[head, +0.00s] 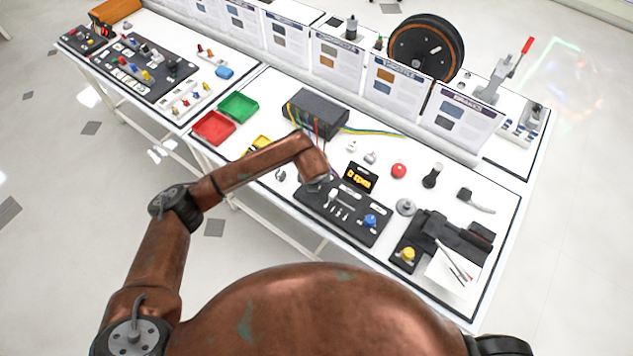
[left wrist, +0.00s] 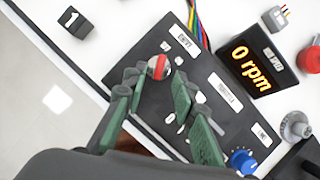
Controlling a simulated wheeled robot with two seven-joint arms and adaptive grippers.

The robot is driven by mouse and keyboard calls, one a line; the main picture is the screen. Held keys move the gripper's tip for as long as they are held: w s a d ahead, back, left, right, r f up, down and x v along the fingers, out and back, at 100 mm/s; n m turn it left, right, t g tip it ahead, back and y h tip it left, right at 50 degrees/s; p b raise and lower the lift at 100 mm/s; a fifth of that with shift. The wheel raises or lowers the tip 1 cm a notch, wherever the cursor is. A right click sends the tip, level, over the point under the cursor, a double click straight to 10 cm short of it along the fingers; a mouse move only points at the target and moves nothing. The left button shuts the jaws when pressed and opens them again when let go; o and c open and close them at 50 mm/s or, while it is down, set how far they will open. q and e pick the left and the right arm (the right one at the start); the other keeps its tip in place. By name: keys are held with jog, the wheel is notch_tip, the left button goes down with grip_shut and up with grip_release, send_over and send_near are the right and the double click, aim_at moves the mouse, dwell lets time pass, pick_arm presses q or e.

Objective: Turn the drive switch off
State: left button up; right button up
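The black control panel (head: 345,213) lies on the white table. In the left wrist view, the panel (left wrist: 215,118) carries a round switch (left wrist: 158,66) with a red bar across a pale face. A small label sits beside it, too small to read surely. My left gripper (left wrist: 154,80) has its two green fingers spread on either side of the switch, with visible gaps; I cannot tell whether either finger touches it. In the head view my left wrist hides that end of the panel. The rpm display (left wrist: 250,68) reads 0 rpm. My right gripper is out of view.
A blue knob (head: 370,221) sits at the panel's right end, with a throttle slot between. A red button (head: 398,170), a grey dial (head: 405,207) and a yellow knob (head: 408,254) stand nearby. A dark box with coloured wires (head: 316,110) is behind the panel.

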pick_arm(q)
jog(key=v, duration=0.8)
jog(key=shift+s+r, duration=0.1)
jog(key=shift+r, duration=0.05)
